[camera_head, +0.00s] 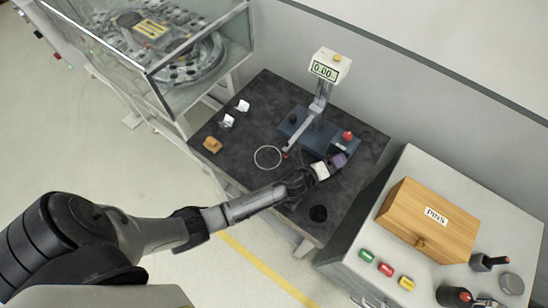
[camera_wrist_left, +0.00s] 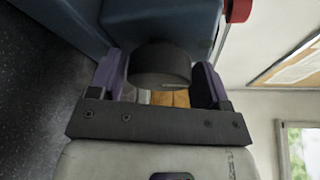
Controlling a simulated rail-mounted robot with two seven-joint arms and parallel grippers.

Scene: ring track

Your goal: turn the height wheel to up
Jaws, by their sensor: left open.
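The height gauge stands on the dark table, with a blue base (camera_head: 316,130), an upright column and a display (camera_head: 326,69) that seems to read 0.00. A red knob (camera_head: 347,136) sits on the base, and a red part (camera_wrist_left: 238,11) shows in the left wrist view. My left gripper (camera_head: 339,159) is at the near right side of the base. In the left wrist view, a dark round wheel (camera_wrist_left: 160,65) on the blue body sits between its two open, purple-padded fingers. I cannot tell whether they touch it. In the head view the gripper hides this wheel. My right gripper is not in view.
A white ring (camera_head: 268,157), small white pieces (camera_head: 227,121) and an orange block (camera_head: 212,145) lie on the dark table (camera_head: 262,103). A wooden PINS box (camera_head: 425,222) stands on the right cabinet. A glass case is at upper left.

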